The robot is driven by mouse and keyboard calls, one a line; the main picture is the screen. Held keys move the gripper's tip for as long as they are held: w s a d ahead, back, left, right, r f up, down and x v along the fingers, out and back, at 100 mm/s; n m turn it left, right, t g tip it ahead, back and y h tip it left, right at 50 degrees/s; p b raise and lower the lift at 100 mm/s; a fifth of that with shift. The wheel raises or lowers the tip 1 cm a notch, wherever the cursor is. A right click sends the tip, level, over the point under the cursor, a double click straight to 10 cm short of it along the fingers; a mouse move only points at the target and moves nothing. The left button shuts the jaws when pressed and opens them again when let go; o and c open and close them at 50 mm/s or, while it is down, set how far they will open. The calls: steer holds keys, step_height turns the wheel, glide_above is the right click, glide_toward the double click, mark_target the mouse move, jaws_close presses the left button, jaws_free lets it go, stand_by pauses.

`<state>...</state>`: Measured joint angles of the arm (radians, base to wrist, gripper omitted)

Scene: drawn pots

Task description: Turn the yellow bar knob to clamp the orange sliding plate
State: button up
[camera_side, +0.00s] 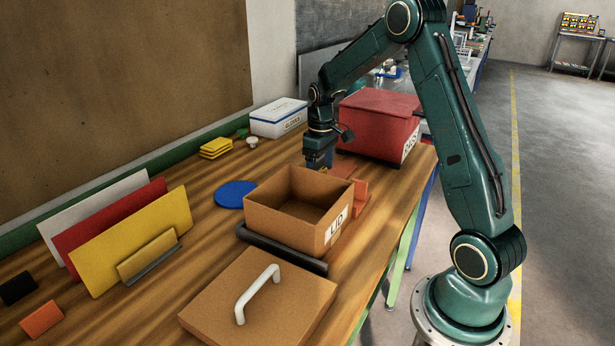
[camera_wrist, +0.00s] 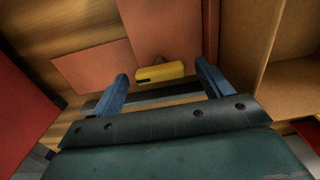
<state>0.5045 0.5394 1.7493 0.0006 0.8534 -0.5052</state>
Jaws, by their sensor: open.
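The yellow bar knob (camera_wrist: 160,72) shows in the wrist view, lying roughly crosswise between the tips of my gripper (camera_wrist: 161,68). The two fingers are apart, with a gap on each side of the knob. Under and around the knob is the orange sliding plate (camera_wrist: 158,28); another flat orange piece (camera_wrist: 95,70) adjoins it at left. In the side view my gripper (camera_side: 320,163) points down behind the open cardboard box, and the knob is mostly hidden. Part of the orange fixture (camera_side: 361,196) shows to the right of the box.
The open cardboard box (camera_side: 295,222) stands close in front of the gripper. A red bin (camera_side: 377,135) stands close behind it. A blue disc (camera_side: 235,194) lies to the left. A cardboard lid with a white handle (camera_side: 258,294) lies at the front.

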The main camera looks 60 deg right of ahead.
steer(key=c, duration=1)
